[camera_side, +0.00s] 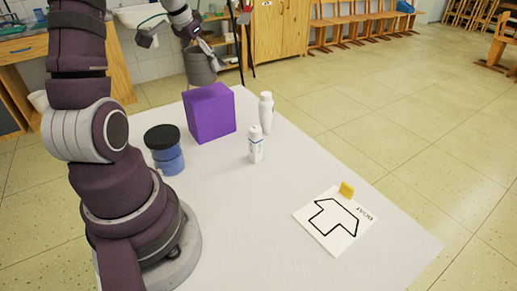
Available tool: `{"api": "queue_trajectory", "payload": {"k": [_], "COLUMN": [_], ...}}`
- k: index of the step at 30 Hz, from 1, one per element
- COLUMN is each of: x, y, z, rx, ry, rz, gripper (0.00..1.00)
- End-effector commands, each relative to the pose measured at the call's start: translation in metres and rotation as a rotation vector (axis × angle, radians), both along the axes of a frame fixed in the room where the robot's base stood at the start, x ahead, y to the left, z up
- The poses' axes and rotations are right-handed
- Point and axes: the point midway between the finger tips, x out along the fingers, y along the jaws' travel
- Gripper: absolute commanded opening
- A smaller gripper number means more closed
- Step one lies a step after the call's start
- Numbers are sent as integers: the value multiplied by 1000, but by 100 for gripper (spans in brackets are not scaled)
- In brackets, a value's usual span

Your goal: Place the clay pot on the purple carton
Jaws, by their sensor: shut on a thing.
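The purple carton (221,113) stands upright near the far left edge of the table. A grey pot (198,68), which I take as the clay pot, hangs upright above and just behind the carton's top in the picture. My gripper (207,50) is at the pot's rim and is shut on it. The pot looks apart from the carton, but its exact depth relative to the carton is hard to tell. The fingertips are small and partly hidden at the rim.
A blue jar with a black lid (165,160) stands left of the carton, near my base. A white bottle (266,114) and a smaller white bottle (255,149) stand to its right. The table's middle (225,205) is clear.

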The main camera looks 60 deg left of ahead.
Motion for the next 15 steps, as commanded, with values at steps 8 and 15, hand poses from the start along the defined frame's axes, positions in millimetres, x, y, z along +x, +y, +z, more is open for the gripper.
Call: {"api": "queue_trajectory", "payload": {"k": [8,15], "x": [15,15], "y": [16,16], "z": [-18,-37], "rx": [-4,2], "ry": [2,-1], "rz": [0,-2], "gripper": [26,26]}}
